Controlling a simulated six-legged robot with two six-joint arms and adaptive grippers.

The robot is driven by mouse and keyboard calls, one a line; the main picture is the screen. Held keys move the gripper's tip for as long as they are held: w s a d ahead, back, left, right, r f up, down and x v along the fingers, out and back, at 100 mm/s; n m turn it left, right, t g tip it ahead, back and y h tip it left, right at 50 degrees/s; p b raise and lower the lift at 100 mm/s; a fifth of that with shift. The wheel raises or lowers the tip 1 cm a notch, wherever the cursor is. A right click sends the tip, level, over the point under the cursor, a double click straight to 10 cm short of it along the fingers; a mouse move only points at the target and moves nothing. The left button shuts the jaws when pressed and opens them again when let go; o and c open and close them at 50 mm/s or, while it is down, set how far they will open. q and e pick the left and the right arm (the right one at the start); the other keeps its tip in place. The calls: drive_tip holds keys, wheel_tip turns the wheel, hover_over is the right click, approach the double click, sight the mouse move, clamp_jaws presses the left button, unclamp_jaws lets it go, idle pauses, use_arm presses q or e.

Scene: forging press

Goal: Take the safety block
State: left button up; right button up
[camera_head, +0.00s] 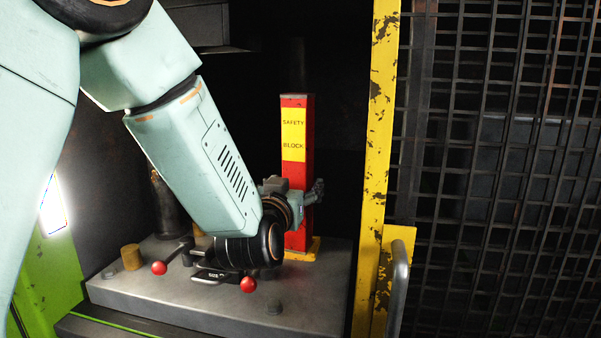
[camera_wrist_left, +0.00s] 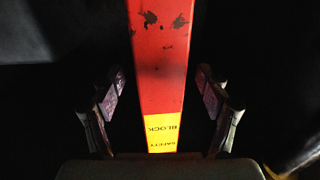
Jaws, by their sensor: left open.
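The safety block (camera_head: 296,128) is an upright red post with a yellow label. It stands on the grey press bed with a yellow foot at its base. My left gripper (camera_head: 312,192) is at the lower half of the block, and part of the block is hidden behind it. In the left wrist view the block (camera_wrist_left: 160,60) runs between the two open fingers of my left gripper (camera_wrist_left: 161,90), with a dark gap on each side. The label reads upside down there. My right gripper is not in view.
The grey press bed (camera_head: 310,300) carries levers with red knobs (camera_head: 248,285) and a yellow cylinder (camera_head: 131,257). A worn yellow post (camera_head: 376,150) and a mesh guard (camera_head: 500,170) stand to the right. Behind the block it is dark.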

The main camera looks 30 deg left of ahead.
sight(296, 184)
use_arm(q)
drive_tip(key=shift+a+x, duration=0.2)
drive_tip(key=shift+x, duration=0.85)
drive_tip(key=shift+w+d, duration=0.1)
drive_tip(key=shift+w, duration=0.25)
drive_tip(key=shift+w+d+f, duration=0.1)
drive_tip(key=shift+w+d, duration=0.15)
drive_tip(key=shift+d, duration=0.1)
drive_tip(key=shift+s+a, duration=0.35)
drive_tip(key=shift+s, duration=0.05)
drive_tip(key=c, duration=0.5)
drive_tip(key=shift+w+d, duration=0.25)
drive_tip(key=shift+w, duration=0.05)
drive_tip(key=c, duration=0.4)
drive_tip(key=shift+s+a, duration=0.15)
clamp_jaws()
